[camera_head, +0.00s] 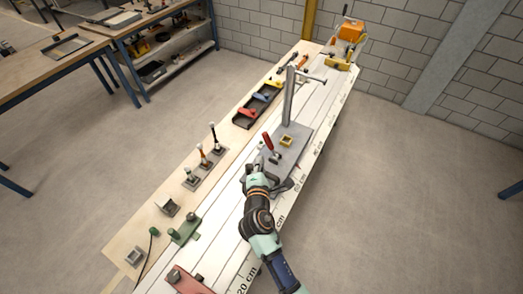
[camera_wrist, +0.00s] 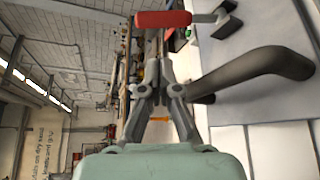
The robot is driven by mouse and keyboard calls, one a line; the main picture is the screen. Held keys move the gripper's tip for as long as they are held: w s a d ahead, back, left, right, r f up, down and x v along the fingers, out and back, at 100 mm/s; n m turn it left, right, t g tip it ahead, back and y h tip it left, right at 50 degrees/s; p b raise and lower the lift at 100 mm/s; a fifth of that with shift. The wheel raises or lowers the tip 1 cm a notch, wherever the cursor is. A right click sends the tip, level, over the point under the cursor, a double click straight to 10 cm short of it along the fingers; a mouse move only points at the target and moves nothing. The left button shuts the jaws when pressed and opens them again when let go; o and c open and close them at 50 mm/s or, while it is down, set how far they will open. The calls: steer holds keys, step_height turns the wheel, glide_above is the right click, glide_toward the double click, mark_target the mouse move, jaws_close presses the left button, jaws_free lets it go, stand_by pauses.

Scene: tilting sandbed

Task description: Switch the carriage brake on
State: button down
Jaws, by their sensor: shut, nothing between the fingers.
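The carriage (camera_head: 297,140) is a grey plate on the long white bed, with an upright post (camera_head: 288,95) on it. A red-handled lever (camera_head: 268,142) stands tilted on the plate, and I take it to be the brake. My gripper (camera_head: 261,158) is at the plate's near left, close to the lever. Its fingers (camera_wrist: 155,48) are shut and empty, just below the red handle in the wrist view; I cannot tell whether they touch it.
A dark bent bar (camera_wrist: 250,68) passes right of my fingers. A yellow square part (camera_head: 286,140) sits on the plate. Several small levers stand on the wooden strip (camera_head: 190,160) to the left, near a black tray (camera_head: 250,112) with coloured items. Open floor lies right of the bed.

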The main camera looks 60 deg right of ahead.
mark_target(270, 146)
steer(key=shift+r, duration=0.1)
steer(key=b+x, duration=0.2)
steer(key=x, duration=0.8)
steer(key=shift+a, duration=0.15)
steer(key=shift+b, duration=0.35)
